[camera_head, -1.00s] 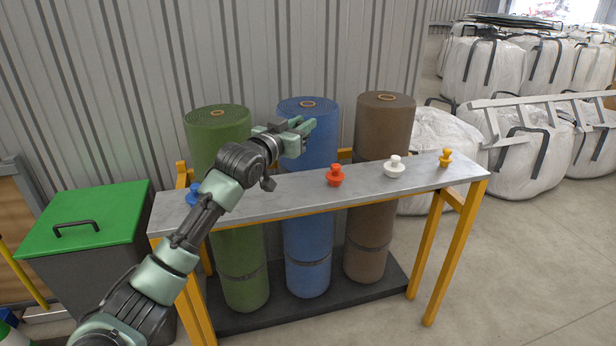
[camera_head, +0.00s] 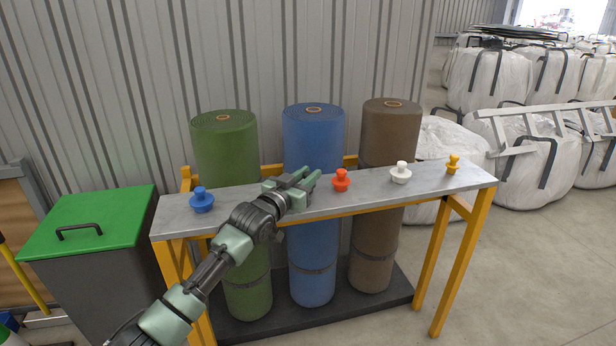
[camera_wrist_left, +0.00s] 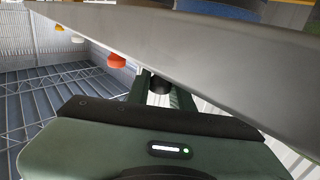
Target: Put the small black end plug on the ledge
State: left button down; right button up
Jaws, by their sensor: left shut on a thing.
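The small black end plug (camera_wrist_left: 160,84) shows in the left wrist view as a dark round piece between my left gripper's fingers. My left gripper (camera_head: 308,181) is shut on it. In the head view the fingers are low at the grey ledge (camera_head: 370,191), in front of the blue roll, and hide the plug. The ledge (camera_wrist_left: 230,65) also fills the upper right of the wrist view, close to the fingers. I cannot tell whether the plug touches it. My right gripper is not in view.
On the ledge stand a blue plug (camera_head: 201,200) at left, and an orange-red plug (camera_head: 341,180), a white plug (camera_head: 401,173) and a yellow plug (camera_head: 452,164) to the right. Green (camera_head: 225,150), blue (camera_head: 312,140) and brown (camera_head: 388,135) rolls stand behind. A green-lidded bin (camera_head: 90,220) is at left.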

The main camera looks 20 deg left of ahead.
pick_arm(q)
jog(key=c, duration=1.2)
grip_release()
jog(key=shift+f, duration=0.1)
jog(key=shift+c, duration=0.2)
